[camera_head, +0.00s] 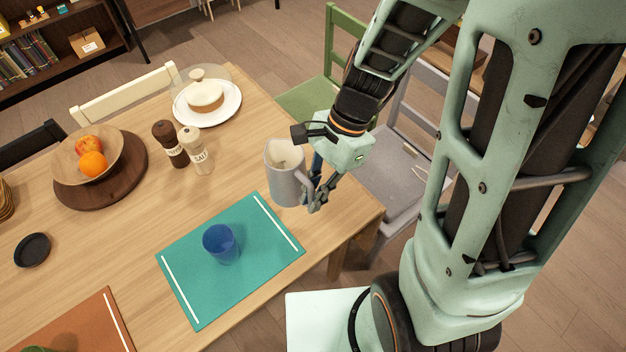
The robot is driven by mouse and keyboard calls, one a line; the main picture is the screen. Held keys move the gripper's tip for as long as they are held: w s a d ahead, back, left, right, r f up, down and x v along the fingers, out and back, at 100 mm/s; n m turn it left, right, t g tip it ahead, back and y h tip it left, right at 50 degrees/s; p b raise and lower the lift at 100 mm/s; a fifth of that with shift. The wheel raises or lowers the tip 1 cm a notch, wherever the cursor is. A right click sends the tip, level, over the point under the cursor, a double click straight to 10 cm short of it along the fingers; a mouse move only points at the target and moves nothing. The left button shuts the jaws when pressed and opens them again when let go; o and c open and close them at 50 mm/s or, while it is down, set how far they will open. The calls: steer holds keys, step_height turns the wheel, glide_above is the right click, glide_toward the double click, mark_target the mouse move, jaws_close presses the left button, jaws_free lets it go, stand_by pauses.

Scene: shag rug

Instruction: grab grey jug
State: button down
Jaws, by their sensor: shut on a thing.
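The grey jug (285,182) stands upright at the right end of the wooden table, just beyond the teal placemat. Its open rim faces up and its handle is on the right side. My gripper (312,200) is at the jug's right side, with its fingers shut on the handle. The fingers and wrist hide part of the handle. I cannot tell whether the jug's base touches the table.
A blue cup (221,244) stands on the teal placemat (190,297). Salt (197,152) and pepper (170,146) shakers, a cake plate (207,112) and a fruit bowl (75,172) sit left of the jug. A grey chair (395,190) and green chair (310,100) stand close to the table.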

steer(key=shift+s+a+r+p, duration=0.1)
steer(key=shift+s+r+p, duration=0.25)
steer(key=shift+s, duration=0.35)
steer(key=shift+s+r+p, duration=0.2)
steer(key=shift+s+r, duration=0.1)
steer(key=shift+s, duration=0.4)
steer(key=shift+s+a+r+p, duration=0.1)
steer(key=shift+s+r+p, duration=0.25)
steer(key=shift+s, duration=0.35)
steer(key=shift+d, duration=0.1)
